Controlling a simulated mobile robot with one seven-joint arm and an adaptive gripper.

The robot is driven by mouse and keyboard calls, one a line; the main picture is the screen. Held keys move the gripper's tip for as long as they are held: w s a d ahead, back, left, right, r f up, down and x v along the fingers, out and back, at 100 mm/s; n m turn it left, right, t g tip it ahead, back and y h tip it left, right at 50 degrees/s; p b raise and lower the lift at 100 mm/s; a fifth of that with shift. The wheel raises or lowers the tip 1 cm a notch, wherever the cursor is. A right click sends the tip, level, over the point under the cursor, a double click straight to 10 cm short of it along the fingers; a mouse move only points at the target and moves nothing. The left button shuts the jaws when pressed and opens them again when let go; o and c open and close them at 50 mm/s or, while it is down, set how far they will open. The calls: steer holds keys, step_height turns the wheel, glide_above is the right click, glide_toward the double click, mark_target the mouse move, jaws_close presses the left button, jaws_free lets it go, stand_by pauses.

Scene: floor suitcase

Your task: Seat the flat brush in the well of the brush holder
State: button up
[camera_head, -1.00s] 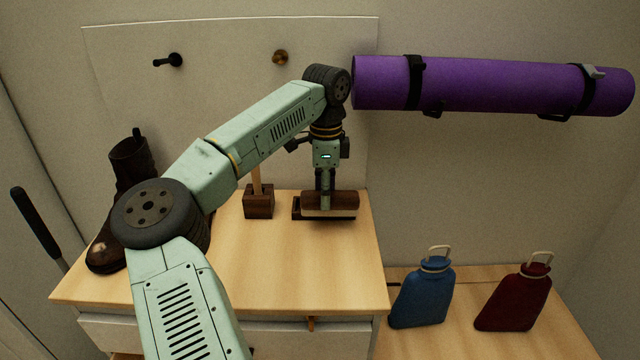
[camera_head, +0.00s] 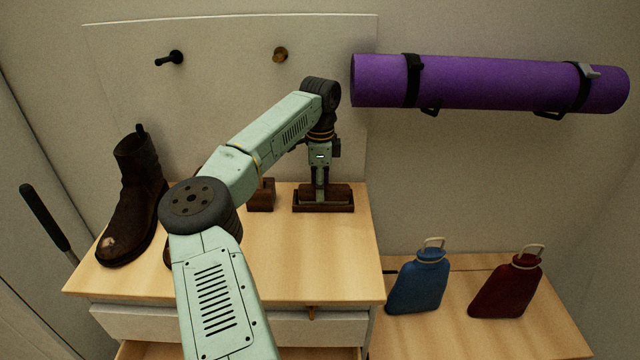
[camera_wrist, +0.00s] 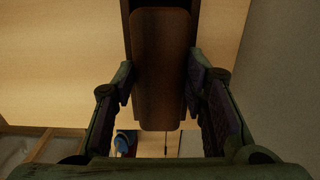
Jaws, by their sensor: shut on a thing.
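The flat brush (camera_head: 338,190), with a brown wooden back, is in my gripper (camera_head: 320,186). My gripper is shut on it from above. The dark brown brush holder (camera_head: 323,208) stands on the wooden top, right under the brush. The brush sits low and lined up with the holder; its bristles are hidden. Whether it rests on the well's floor cannot be told. In the wrist view the brush back (camera_wrist: 160,50) lies between the two fingers (camera_wrist: 159,88), with dark holder edges showing beside its far end.
A small wooden block (camera_head: 262,195) stands left of the holder, partly behind my arm. A dark boot (camera_head: 138,200) is at the left of the cabinet top (camera_head: 290,260). A blue bottle (camera_head: 418,280) and red bottle (camera_head: 506,285) stand lower right. A purple mat (camera_head: 490,82) hangs on the wall.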

steer(key=o, duration=1.3)
steer(key=shift+f, duration=0.1)
step_height(320, 180, up, 12)
steer(key=b, duration=0.3)
steer(key=shift+r, duration=0.2)
